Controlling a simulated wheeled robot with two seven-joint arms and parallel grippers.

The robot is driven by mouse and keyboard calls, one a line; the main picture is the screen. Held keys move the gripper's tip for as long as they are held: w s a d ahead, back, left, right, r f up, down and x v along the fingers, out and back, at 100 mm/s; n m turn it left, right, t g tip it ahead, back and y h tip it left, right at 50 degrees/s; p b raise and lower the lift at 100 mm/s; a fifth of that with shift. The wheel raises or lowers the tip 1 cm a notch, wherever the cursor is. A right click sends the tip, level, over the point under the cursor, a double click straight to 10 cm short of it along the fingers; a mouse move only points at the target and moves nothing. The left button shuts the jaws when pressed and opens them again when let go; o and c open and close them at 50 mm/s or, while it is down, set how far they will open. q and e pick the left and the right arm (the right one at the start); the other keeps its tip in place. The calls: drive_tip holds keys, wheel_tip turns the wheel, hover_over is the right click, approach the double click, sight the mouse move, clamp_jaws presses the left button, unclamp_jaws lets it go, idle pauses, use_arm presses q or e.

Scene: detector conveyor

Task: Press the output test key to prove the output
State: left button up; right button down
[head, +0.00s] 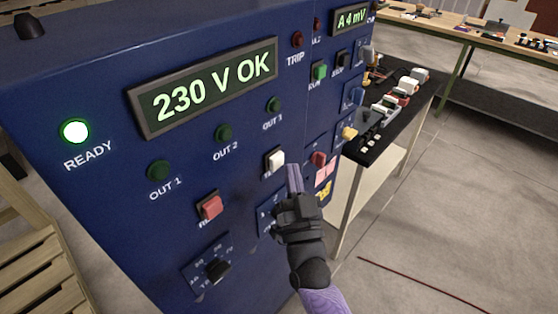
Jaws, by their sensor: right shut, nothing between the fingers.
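The blue cabinet (130,190) fills the left and middle of the head view. A white key (275,161) sits on its front below the OUT 3 lamp (273,104); its label is mostly hidden by my gripper. My right gripper (294,172) is shut and empty, its fingertips close to the right of the white key. I cannot tell whether they touch it. The display (208,86) reads 230 V OK. The READY lamp (75,132) is lit green. The OUT 1 (158,170), OUT 2 (224,134) and OUT 3 lamps look dark. My left gripper is not in view.
A red key (210,206) and a black rotary knob (217,270) are lower on the panel. A second panel with a display (350,18) reading A 4 mV adjoins on the right. A wooden pallet (40,260) is at left.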

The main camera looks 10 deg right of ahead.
drive_tip(key=shift+w+a, duration=0.1)
drive_tip(key=shift+w+a, duration=0.15)
drive_tip(key=shift+w, duration=0.1)
idle(0.4)
drive_tip(key=shift+w+a, duration=0.1)
